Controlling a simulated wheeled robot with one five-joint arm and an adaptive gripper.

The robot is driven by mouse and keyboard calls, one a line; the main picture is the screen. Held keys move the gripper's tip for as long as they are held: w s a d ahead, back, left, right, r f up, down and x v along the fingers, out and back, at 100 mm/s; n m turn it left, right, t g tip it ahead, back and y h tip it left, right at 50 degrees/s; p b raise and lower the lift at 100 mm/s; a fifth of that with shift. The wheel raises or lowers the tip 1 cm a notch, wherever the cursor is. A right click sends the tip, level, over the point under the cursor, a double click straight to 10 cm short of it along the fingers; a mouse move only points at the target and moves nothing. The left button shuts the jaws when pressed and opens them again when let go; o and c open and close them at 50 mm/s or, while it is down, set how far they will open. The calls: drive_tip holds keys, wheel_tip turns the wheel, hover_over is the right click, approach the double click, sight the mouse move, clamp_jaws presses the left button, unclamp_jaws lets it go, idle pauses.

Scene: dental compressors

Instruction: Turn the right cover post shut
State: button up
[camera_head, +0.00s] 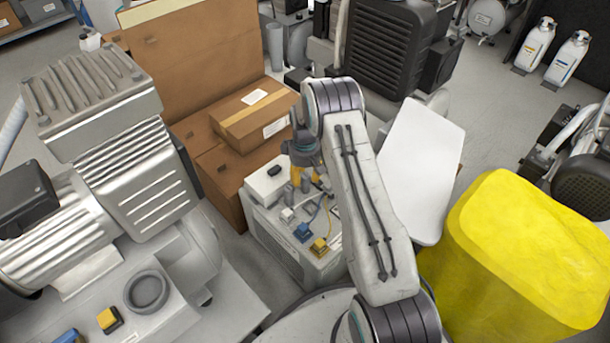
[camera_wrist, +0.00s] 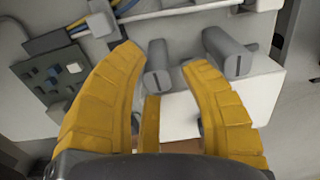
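In the wrist view, two grey cylindrical posts with dark slots on their ends stick out from a light-coloured unit. The right-hand post (camera_wrist: 226,50) is just beyond and to the right of my right fingertip. The other post (camera_wrist: 158,66) appears between my fingertips. I cannot tell which one is the right cover post. My gripper (camera_wrist: 163,58) has yellow fingers, spread apart with nothing held. In the head view my gripper (camera_head: 306,178) is above the back of a white unit (camera_head: 285,252), and my arm hides part of it. The posts cannot be made out there.
A dark panel with small blocks (camera_wrist: 57,75) and coloured cables lie left in the wrist view.

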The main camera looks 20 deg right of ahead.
drive_tip(key=shift+o, duration=0.6)
drive_tip(key=shift+d, duration=0.1)
drive_tip(key=shift+r, duration=0.1)
wheel_tip(320, 180, up, 12)
idle(0.6)
wheel_tip(320, 180, up, 15)
drive_tip(key=p, duration=0.7)
hover_over(305, 175)
drive_tip(key=s+a, duration=0.2)
drive_tip(key=s, duration=0.2)
drive_tip(key=s+a+r+m+t+p, duration=0.1)
drive_tip(key=s+r+p, duration=0.3)
drive_tip(key=r, duration=0.4)
drive_tip(key=s+a+r+m+t+p, duration=0.1)
drive_tip(key=s+r+p, duration=0.3)
drive_tip(key=r, duration=0.4)
drive_tip(key=s+a+r+m+t+p, duration=0.1)
drive_tip(key=s+a+r+m+p, duration=0.1)
drive_tip(key=s+r+p, duration=1.5)
drive_tip(key=shift+s+a+r+m, duration=0.2)
drive_tip(key=shift+s+r+m, duration=0.2)
drive_tip(key=shift+s+r, duration=1.45)
